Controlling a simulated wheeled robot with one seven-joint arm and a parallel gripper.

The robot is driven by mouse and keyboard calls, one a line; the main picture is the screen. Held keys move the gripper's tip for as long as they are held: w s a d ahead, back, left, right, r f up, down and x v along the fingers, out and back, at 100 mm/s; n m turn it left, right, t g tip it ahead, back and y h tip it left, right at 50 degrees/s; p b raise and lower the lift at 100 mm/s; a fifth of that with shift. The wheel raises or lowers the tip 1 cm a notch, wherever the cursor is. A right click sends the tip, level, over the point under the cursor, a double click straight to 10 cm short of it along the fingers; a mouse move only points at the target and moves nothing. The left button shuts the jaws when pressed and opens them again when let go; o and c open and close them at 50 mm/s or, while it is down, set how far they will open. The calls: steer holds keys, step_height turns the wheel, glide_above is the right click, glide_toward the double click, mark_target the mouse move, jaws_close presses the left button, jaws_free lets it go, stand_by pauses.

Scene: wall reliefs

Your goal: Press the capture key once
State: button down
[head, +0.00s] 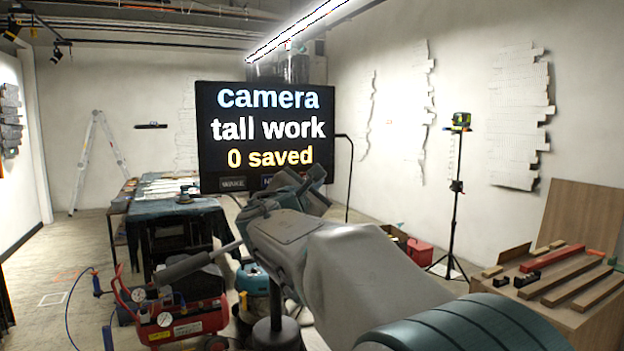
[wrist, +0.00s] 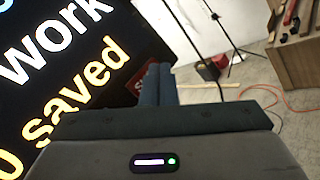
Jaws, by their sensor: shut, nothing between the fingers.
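A black screen (head: 265,125) reads "camera", "tall work" and "0 saved". Its lower edge carries a dark grey key (head: 232,183) at the left and a dark blue key (head: 267,181), mostly hidden by my arm. Anything further right on that edge is hidden in the head view. In the wrist view, a red key (wrist: 139,86) with white lettering shows at the screen's lower edge, partly behind my fingers. I cannot read which key says capture. My gripper (wrist: 159,68) is shut and empty, its fingertips beside the red key; I cannot tell whether they touch the screen.
A tripod with a green device (head: 459,122) stands to the right, near a wooden bench (head: 570,285) with timber strips. A red compressor (head: 180,318) and a cloth-covered table (head: 170,210) stand left. White reliefs (head: 520,115) hang on the right wall.

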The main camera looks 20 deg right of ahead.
steer(key=shift+w, duration=0.1)
steer(key=shift+w, duration=0.35)
steer(key=shift+w, duration=0.45)
stand_by(0.7)
steer(key=shift+s, duration=0.15)
steer(key=shift+s+b, duration=0.6)
steer(key=shift+s, duration=0.1)
steer(key=s+b, duration=0.2)
steer(key=s, duration=0.3)
stand_by(0.4)
